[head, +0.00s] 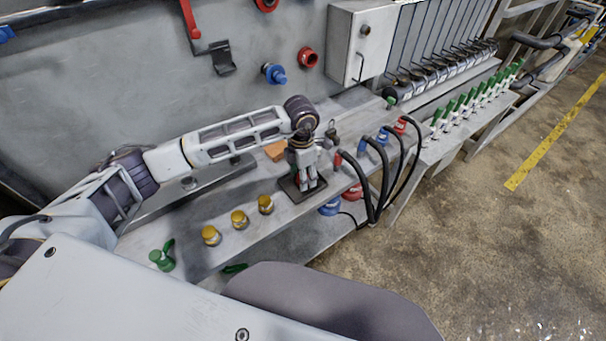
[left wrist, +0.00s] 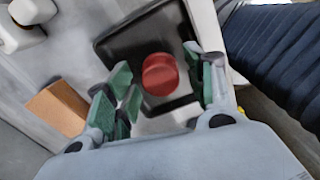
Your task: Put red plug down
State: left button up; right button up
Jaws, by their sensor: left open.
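A round red plug (left wrist: 160,73) shows in the left wrist view, on or just above a dark rectangular plate (left wrist: 118,45). My left gripper (left wrist: 163,92) is open, with green-padded fingers on either side of the plug and visible gaps to it. In the head view my left gripper (head: 308,186) points down over the same dark plate (head: 290,188) on the grey ledge. There the plug is mostly hidden behind the fingers. My right gripper is not in view.
An orange-brown block (left wrist: 57,107) lies beside the plate. Several yellow-capped fittings (head: 239,219) stand on the ledge to the left. Black hoses with red and blue connectors (head: 377,180) curve over the ledge to the right. A grey cabinet (head: 360,45) is behind.

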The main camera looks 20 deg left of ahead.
pick_arm(q)
jog(key=shift+r, duration=0.15)
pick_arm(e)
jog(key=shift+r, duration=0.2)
pick_arm(q)
jog(key=shift+r, duration=0.35)
notch_tip(320, 180, up, 11)
jog(key=b, duration=0.1)
jog(key=shift+a, duration=0.15)
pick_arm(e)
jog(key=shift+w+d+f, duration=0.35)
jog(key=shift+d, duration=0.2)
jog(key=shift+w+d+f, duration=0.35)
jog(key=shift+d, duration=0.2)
pick_arm(q)
jog(key=shift+r, duration=0.1)
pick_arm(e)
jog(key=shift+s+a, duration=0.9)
